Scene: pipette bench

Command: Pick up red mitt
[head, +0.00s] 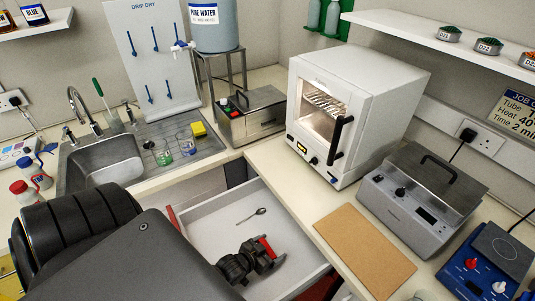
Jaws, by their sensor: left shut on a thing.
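My left gripper (269,257) is low over the open drawer (205,245), its arm reaching in from the lower left. It is shut on the red mitt (265,246), of which only a narrow red strip shows at the fingers. The fingers hide the rest, and I cannot tell whether it touches the drawer floor. My right gripper is not in view.
A spoon (251,216) lies in the drawer behind my left gripper. A lit oven (365,110) with its door shut, a brown board (365,250) and a grey lidded device (425,190) stand on the right counter. A sink (105,160) is at left.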

